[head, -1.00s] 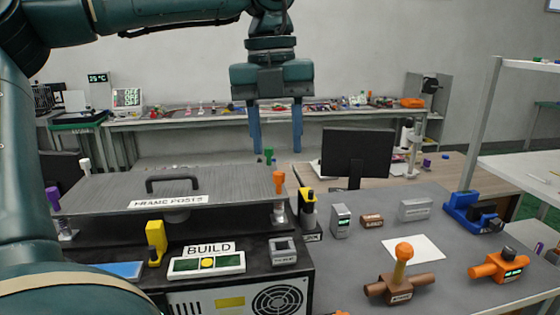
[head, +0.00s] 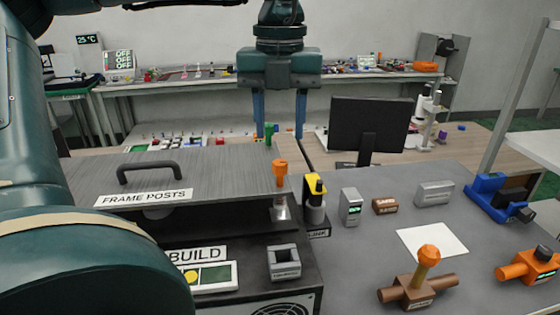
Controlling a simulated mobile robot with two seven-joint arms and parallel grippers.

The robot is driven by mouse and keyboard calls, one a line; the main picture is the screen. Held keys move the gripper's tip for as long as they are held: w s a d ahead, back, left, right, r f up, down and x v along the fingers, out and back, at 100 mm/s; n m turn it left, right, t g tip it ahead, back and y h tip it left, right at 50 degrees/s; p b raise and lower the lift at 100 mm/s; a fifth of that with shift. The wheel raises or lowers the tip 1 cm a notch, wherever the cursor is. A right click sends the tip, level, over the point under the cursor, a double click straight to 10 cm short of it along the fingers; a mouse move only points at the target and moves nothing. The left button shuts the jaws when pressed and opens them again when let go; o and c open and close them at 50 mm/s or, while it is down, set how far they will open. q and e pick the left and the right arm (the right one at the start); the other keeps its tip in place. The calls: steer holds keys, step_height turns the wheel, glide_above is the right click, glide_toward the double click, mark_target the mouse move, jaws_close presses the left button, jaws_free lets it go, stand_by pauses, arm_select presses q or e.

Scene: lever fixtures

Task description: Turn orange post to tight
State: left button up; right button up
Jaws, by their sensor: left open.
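The orange post (head: 280,172) stands upright at the front right corner of the grey plate labelled FRAME POSTS (head: 220,180), above a metal cylinder (head: 281,209). My left gripper (head: 279,133) is open, its two blue fingers pointing down. In the picture it hangs just above the orange post, with a gap between the fingertips and the post's top. The fingers hold nothing. A green post (head: 269,130) shows between the fingers, farther back. My right gripper is not in view.
A yellow and black device (head: 315,200) stands close right of the orange post. A grey block with a socket (head: 284,263) and the BUILD panel (head: 207,277) lie in front. A monitor (head: 370,128) stands behind. A brown valve with an orange-knobbed lever (head: 427,262) is at right.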

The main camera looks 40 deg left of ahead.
mark_target(280, 162)
arm_select(q)
step_height(280, 162, down, 8)
steer(key=shift+a+r, duration=0.1)
steer(key=shift+r, duration=0.05)
steer(key=shift+c, duration=0.2)
steer(key=shift+w, duration=0.1)
jaws_close()
